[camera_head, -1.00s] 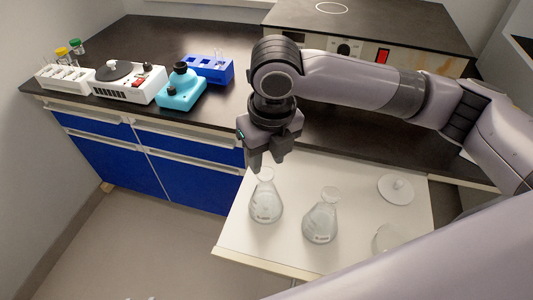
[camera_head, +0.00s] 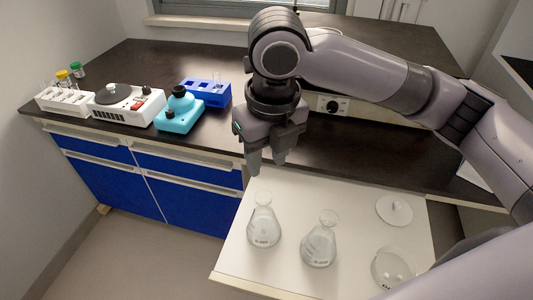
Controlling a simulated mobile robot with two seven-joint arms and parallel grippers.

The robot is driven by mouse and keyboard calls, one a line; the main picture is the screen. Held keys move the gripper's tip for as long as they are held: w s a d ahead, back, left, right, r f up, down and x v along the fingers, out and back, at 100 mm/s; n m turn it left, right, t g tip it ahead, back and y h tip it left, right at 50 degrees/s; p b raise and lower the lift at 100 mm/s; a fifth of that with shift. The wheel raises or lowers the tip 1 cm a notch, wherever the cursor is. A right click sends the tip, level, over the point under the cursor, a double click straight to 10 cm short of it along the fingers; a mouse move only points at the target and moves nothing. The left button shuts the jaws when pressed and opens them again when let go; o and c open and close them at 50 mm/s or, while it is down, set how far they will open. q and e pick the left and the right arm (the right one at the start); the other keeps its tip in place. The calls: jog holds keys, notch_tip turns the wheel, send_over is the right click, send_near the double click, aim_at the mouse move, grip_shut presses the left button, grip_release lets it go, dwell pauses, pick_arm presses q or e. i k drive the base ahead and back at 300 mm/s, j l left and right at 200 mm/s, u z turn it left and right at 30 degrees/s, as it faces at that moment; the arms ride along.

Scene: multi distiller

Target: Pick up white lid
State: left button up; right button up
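The white lid (camera_head: 394,210) is a round disc with a small knob on top. It lies flat at the back right of the white pull-out board (camera_head: 284,195). My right gripper (camera_head: 267,167) points down above the back left of the board, left of the lid and well apart from it. My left gripper is not in view.
Two glass flasks (camera_head: 264,226) and (camera_head: 319,244) stand on the board, with a round glass vessel (camera_head: 392,266) at its front right. On the black counter at left are a test-tube rack (camera_head: 64,100), a white stirrer (camera_head: 124,104), a teal device (camera_head: 179,112) and a blue rack (camera_head: 212,91).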

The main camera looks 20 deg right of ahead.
aim_at(392, 209)
jog(key=k, duration=1)
